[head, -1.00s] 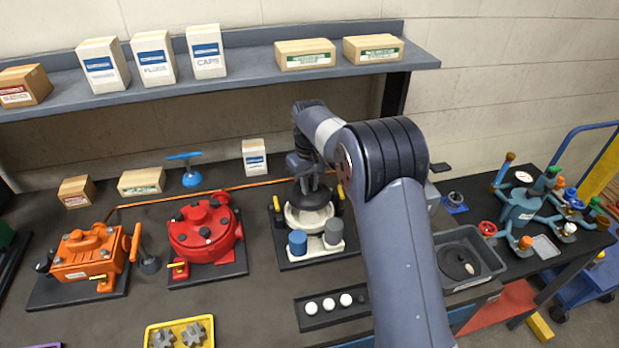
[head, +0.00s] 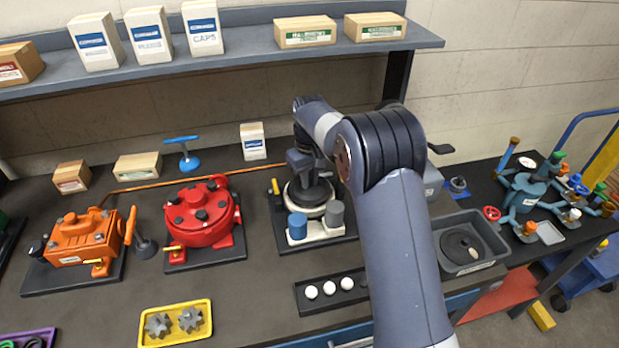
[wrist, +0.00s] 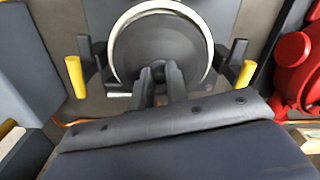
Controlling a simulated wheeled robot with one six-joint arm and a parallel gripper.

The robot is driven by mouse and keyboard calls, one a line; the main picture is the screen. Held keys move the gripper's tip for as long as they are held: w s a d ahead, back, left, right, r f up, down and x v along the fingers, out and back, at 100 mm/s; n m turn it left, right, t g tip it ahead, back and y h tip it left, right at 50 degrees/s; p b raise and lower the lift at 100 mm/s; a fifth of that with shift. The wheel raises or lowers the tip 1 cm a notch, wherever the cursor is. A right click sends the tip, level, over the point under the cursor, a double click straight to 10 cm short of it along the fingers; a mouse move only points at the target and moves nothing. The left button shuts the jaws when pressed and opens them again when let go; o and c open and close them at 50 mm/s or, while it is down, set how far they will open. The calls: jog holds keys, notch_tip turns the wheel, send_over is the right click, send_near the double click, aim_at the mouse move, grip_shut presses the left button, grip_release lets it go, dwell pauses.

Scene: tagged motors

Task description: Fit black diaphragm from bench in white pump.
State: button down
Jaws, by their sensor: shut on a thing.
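My gripper (wrist: 160,82) is shut on the centre knob of the black diaphragm (wrist: 138,45), a wide dark disc. In the wrist view the disc lies within the round white rim of the white pump (wrist: 113,50), roughly centred. Whether it is fully seated cannot be told. In the head view the diaphragm (head: 306,197) is at the top of the pump's round body, under my gripper (head: 308,178). The pump's white base (head: 318,235) carries a blue and a grey cylinder. My arm hides part of the pump's right side.
A red pump (head: 203,220) and an orange pump (head: 75,240) stand left of the white pump. A black tray of white balls (head: 312,292) and a yellow tray of gears (head: 150,342) lie in front. A grey bin (head: 485,265) stands right, and a shelf (head: 240,50) runs behind.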

jog(key=shift+f+b, duration=0.5)
jog(key=shift+f, duration=0.55)
dwell(0.4)
jog(key=c, duration=1.3)
grip_release()
jog(key=shift+r+p, duration=2.3)
jog(key=shift+r, duration=0.75)
notch_tip(320, 180, up, 11)
jog(key=shift+f+b, duration=0.1)
jog(key=shift+b, duration=0.9)
